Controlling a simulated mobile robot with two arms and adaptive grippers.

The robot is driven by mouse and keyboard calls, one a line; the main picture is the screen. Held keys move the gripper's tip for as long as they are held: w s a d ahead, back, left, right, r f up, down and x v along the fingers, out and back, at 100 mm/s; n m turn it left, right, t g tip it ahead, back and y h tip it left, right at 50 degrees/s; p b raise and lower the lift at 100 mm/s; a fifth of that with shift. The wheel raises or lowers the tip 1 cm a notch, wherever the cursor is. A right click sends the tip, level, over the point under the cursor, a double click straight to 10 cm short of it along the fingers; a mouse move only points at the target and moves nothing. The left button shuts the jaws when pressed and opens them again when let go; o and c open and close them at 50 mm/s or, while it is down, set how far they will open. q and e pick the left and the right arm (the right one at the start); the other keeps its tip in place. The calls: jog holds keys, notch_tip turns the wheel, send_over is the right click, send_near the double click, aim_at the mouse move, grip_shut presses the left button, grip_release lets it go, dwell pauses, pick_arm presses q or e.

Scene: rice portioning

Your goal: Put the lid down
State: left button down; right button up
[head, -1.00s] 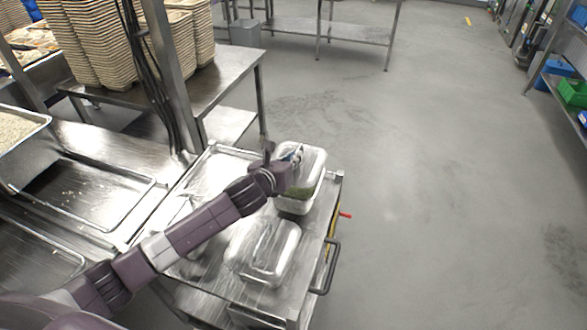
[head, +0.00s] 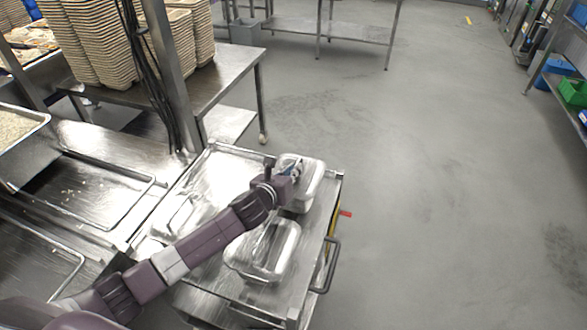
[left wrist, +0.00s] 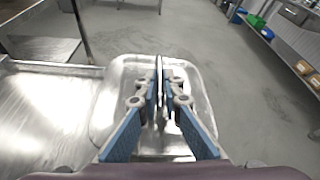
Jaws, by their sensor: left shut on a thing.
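My left gripper (head: 292,170) is shut on the handle of a shiny metal lid (head: 314,172). In the left wrist view the blue-padded fingers (left wrist: 161,85) meet over the middle of the lid (left wrist: 112,98). The lid lies level over a metal container (head: 301,209) at the far right of the steel cart. It looks to be on or very close to the rim; a small gap cannot be ruled out. The container's contents are hidden. My right gripper does not show.
A second metal container (head: 262,252) stands nearer on the cart (head: 215,165). The cart's dark handle (head: 331,265) is at its right edge. A steel counter with trays (head: 95,190) is to the left. Open grey floor lies to the right.

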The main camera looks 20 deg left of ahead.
pick_arm(q)
jog(key=c, duration=2.1)
grip_release()
jog(key=shift+r, duration=0.1)
jog(key=shift+r, duration=0.3)
jog(key=shift+s+r, duration=0.15)
jog(key=shift+r, duration=0.1)
jog(key=v, duration=1.1)
jog(key=shift+s, duration=0.35)
jog(key=shift+r, duration=0.1)
